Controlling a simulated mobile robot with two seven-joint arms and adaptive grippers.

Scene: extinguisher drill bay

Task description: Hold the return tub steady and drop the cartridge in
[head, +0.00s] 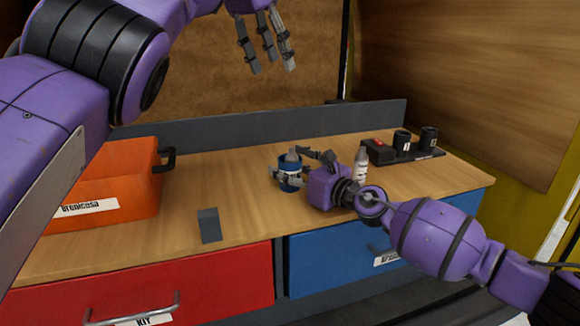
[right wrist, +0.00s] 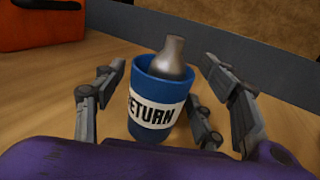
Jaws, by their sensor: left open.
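The blue return tub (head: 289,183) stands upright on the wooden bench; the right wrist view shows its white RETURN label (right wrist: 153,112). A silver-grey cartridge (right wrist: 171,62) stands in the tub, its neck and shoulder above the rim; its lower part is hidden. It also shows in the head view (head: 291,158). My right gripper (head: 300,168) is low around the tub, with fingers on both sides. In the right wrist view the fingers (right wrist: 155,88) are spread, with a gap at the tub's left. My left gripper (head: 268,42) is open and empty, high above the bench.
An orange bin (head: 105,180) stands at left, a small grey block (head: 209,225) near the front edge. A grey bottle with a white label (head: 361,165) stands just behind my right wrist. A black rack (head: 405,152) with dark cups is at back right. A low grey wall (head: 260,128) backs the bench.

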